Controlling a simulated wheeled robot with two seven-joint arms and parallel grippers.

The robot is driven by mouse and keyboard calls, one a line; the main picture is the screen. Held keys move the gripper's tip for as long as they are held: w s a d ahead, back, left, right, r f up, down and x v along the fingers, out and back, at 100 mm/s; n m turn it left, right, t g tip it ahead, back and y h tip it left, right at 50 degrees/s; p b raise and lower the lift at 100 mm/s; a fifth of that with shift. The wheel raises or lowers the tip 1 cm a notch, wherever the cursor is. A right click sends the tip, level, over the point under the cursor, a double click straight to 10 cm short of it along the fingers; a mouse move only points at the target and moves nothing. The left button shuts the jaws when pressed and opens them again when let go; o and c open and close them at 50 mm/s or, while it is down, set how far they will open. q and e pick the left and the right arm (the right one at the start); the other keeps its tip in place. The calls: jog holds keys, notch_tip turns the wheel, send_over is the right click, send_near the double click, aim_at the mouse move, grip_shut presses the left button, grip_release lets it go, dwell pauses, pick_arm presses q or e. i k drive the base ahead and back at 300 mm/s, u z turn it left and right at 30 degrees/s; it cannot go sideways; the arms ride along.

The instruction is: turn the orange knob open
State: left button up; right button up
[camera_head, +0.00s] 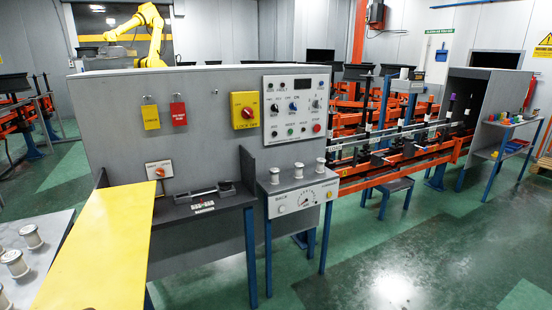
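A small orange knob (159,171) sits on a white plate low on the left part of the grey panel (120,110), just above the grey bench. A second, red-orange knob (247,113) sits on a yellow plate higher up, beside the white control board. The fine turn position of either knob is too small to tell. Neither of my grippers is in view.
A long yellow board (100,245) reaches from the bottom left to the panel, below the small orange knob. A grey bench (205,208) holds a dark fixture. White spools (32,237) stand on a table at left.

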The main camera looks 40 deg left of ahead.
aim_at(160, 171)
jog(key=u, duration=0.05)
jog(key=i, duration=1.4)
jog(key=u, duration=0.85)
jog(key=i, duration=0.75)
jog(key=u, duration=1.45)
jog(key=i, duration=0.65)
jog(key=u, duration=0.55)
